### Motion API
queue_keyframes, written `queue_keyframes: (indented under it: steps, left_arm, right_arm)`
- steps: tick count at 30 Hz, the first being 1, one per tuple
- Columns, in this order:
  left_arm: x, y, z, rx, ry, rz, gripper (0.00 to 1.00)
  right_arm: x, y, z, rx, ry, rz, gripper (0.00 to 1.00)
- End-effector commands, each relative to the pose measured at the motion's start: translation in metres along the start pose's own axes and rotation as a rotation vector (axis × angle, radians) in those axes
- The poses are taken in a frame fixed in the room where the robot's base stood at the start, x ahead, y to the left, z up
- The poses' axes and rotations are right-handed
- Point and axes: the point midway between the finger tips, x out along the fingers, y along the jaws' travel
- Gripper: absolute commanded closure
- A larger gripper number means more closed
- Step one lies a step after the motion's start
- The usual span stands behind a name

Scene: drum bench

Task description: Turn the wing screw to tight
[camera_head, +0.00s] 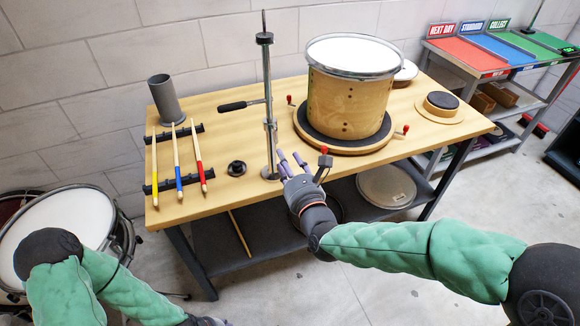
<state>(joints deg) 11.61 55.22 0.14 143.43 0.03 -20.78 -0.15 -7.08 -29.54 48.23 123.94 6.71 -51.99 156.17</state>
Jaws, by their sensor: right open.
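A vertical metal stand (267,80) rises from a round base on the wooden bench, with a black-handled side arm (240,105) and a collar (270,125) partway up. I cannot clearly make out a wing screw. A wooden drum (348,95) sits on a round dark-topped base with red-tipped levers (405,129) around its edge. My right gripper (293,163), with purple fingers, is open at the bench's front edge, just right of the stand's foot. One red-tipped lever (325,150) shows right beside it; contact cannot be told. My left arm is at the lower left; its fingers are out of frame.
Drumsticks with yellow, blue and red ends (198,160) lie on black racks at the bench's left. A grey cup (165,99) stands behind them. A small black knob-like part (236,168) lies left of the stand. A round pad (440,104) is at right.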

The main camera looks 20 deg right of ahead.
Motion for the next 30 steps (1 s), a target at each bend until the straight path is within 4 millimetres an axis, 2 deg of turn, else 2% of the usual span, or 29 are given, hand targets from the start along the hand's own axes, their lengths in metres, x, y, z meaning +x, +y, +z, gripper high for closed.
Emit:
queue_keyframes:
  steps: [7, 23, 26, 30]
  left_arm:
    - [0.0, 0.0, 0.0, 0.0, 0.0, 0.0, 0.56]
    - [0.0, 0.0, 0.0, 0.0, 0.0, 0.0, 0.56]
    - [-0.002, 0.001, 0.0, 0.0, 0.0, 0.0, 0.56]
    - [-0.007, 0.002, 0.0, 0.0, 0.0, 0.0, 0.56]
  right_arm:
    - [-0.016, 0.0, 0.0, 0.0, -0.001, 0.001, 0.57]
    - [-0.017, 0.0, 0.0, -0.002, 0.002, 0.001, 0.57]
    - [-0.015, 0.001, -0.006, -0.041, 0.024, 0.006, 0.57]
    - [-0.009, 0.005, -0.034, -0.211, 0.117, 0.037, 0.57]
